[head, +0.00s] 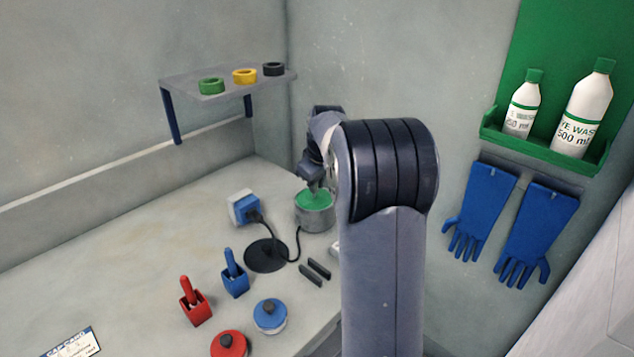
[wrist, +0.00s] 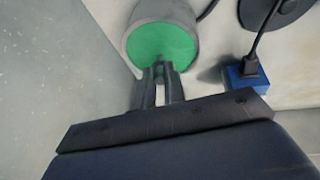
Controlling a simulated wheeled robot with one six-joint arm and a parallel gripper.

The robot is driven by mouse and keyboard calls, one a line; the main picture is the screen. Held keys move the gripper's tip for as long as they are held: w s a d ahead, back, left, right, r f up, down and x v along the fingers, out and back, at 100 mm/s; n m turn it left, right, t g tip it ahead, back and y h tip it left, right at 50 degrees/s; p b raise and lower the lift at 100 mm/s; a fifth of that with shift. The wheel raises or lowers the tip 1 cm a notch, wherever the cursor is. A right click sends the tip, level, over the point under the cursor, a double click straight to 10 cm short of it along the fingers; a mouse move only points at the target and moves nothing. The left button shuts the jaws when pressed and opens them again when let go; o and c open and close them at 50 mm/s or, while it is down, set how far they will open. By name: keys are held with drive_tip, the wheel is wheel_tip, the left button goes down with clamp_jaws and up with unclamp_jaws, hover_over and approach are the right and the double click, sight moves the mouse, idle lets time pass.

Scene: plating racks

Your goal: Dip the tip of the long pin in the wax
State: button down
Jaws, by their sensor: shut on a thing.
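The wax is a green surface (head: 308,203) inside a round grey metal pot (head: 316,217), near the back of the bench in the head view. In the wrist view, the green wax (wrist: 160,44) fills the mouth of the pot (wrist: 143,12). My gripper (head: 315,188) is directly over the pot, pointing down, its fingertips close to the wax. In the wrist view, my gripper's fingers (wrist: 159,72) are nearly together, shut on the long pin. The pin is mostly hidden by the fingers, and I cannot tell whether its tip touches the wax.
A blue-and-white box (head: 243,208) with a black cable stands left of the pot, by a black disc (head: 265,255). Red (head: 196,308) and blue (head: 235,284) holders, red (head: 229,345) and blue (head: 270,316) lidded jars, and dark bars (head: 314,272) lie nearer. A shelf (head: 222,86) holds rings.

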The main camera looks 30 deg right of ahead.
idle(0.3)
wheel_tip(320, 180, up, 7)
drive_tip(key=p, duration=0.6)
idle(0.9)
